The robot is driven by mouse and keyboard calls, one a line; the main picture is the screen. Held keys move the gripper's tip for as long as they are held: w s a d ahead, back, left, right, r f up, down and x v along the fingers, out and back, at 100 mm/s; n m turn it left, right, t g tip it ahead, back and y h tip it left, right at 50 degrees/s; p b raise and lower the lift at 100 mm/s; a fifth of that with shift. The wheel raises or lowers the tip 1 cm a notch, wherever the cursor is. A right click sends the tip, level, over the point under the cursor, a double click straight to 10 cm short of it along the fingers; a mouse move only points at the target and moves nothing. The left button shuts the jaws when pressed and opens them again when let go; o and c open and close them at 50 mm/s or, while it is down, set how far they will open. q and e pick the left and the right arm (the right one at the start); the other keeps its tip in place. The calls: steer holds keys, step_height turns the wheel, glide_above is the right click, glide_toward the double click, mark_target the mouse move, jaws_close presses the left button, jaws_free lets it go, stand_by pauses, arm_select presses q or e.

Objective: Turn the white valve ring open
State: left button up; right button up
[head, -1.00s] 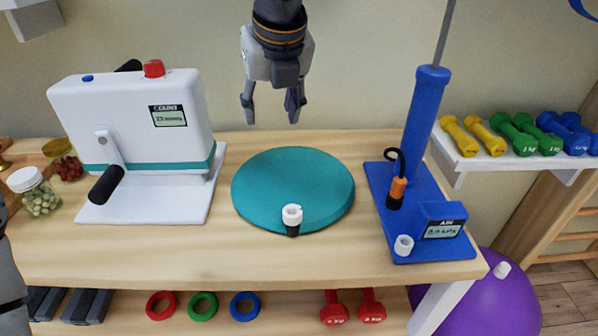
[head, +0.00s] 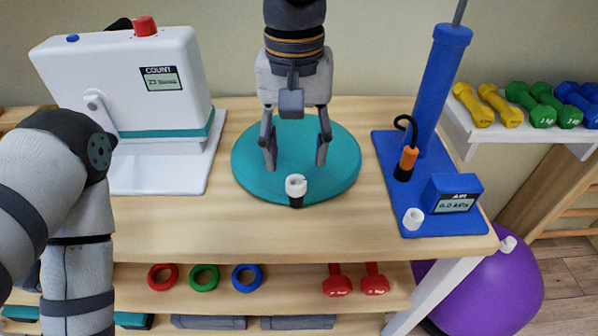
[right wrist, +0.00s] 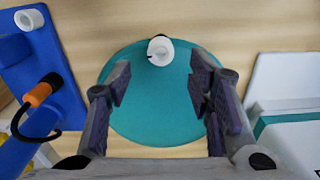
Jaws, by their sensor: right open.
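The white valve ring (head: 296,185) sits on a short black stem at the near edge of a round teal cushion (head: 345,165) on the table. In the right wrist view the ring (right wrist: 160,50) shows near the top middle, with a dark spot at its side. My right gripper (head: 296,160) is open and empty above the cushion, its fingers pointing down. Its fingertips are apart from the ring, which lies just beyond the gap between them in the right wrist view. My left arm comes in at the left; its gripper is not visible.
A white machine (head: 125,90) with a counter stands at the left. A blue pump stand (head: 440,135) with an orange-tipped plug (head: 408,160) and another white ring (head: 413,218) stands at the right. Bare table lies in front of the cushion. A purple ball (head: 490,285) is below right.

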mark_target(296, 177)
step_height(296, 177, down, 6)
steer(key=shift+f, duration=0.1)
